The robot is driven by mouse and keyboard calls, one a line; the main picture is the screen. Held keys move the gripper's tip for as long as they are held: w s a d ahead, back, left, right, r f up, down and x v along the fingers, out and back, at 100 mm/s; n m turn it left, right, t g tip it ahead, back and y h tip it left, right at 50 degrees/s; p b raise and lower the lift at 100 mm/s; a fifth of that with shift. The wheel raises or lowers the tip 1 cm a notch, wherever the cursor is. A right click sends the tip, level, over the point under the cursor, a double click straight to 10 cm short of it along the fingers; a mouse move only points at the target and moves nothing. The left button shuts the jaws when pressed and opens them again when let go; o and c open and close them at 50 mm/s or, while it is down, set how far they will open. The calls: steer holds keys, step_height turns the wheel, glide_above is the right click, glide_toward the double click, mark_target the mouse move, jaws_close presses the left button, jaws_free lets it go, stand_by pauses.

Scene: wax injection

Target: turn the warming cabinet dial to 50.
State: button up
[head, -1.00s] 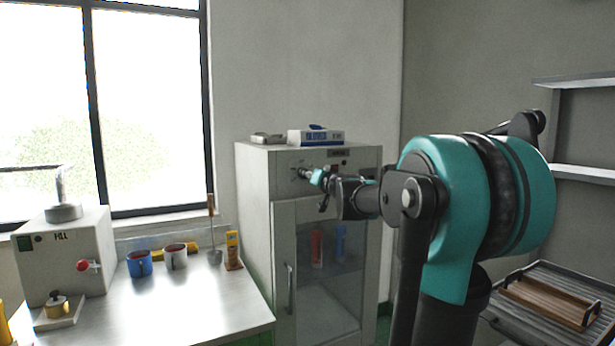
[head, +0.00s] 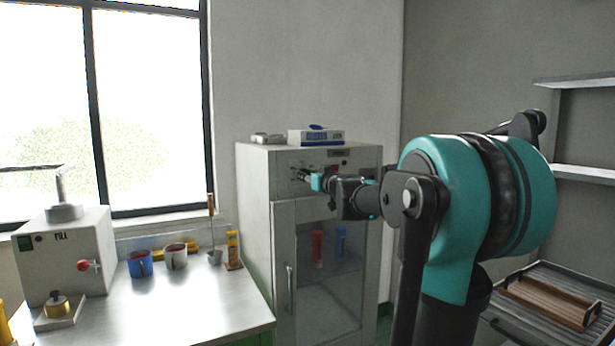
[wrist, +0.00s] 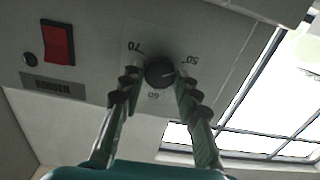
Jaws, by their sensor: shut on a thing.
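The warming cabinet (head: 256,200) is a grey upright box with a glass door, right of the bench in the head view. Its black round dial (wrist: 159,72) is on the upper front panel, seen upside down in the wrist view among the printed marks 70, 60 and 50. A small pale pointer mark on the dial faces right, toward the 50 side; its exact setting is hard to read. My gripper (wrist: 157,84) is shut on the dial, one finger on each side. In the head view my gripper (head: 306,175) hides most of the dial.
A red switch (wrist: 58,43) is beside the dial panel. A blue-and-white box (head: 315,137) lies on the cabinet top.

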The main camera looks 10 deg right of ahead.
steer(key=o, duration=1.2)
steer(key=shift+c, duration=0.2)
steer(key=v, duration=1.2)
steer(key=s+a+f+g, duration=0.2)
steer(key=s+a+f, duration=0.15)
steer(key=f, duration=0.45)
steer(key=s+a+f+g+y, duration=0.1)
steer(key=s+a+f+g, duration=0.2)
steer(key=f, duration=0.5)
steer(key=s+a+f+g, duration=0.2)
steer(key=s+f, duration=0.3)
steer(key=f, duration=0.3)
steer(key=s+d+f+m+g+h, duration=0.2)
steer(key=s+d+f+g+h, duration=0.1)
steer(key=s+f, duration=0.6)
steer(key=s+d+f+m+g+h, duration=0.1)
steer(key=s+d+f+g+h, duration=0.2)
steer(key=s+d+f, duration=0.2)
steer(key=s+f, duration=0.3)
steer(key=f, duration=0.3)
steer(key=shift+s+d+f+m+h, duration=0.3)
steer(key=shift+s+m, duration=0.1)
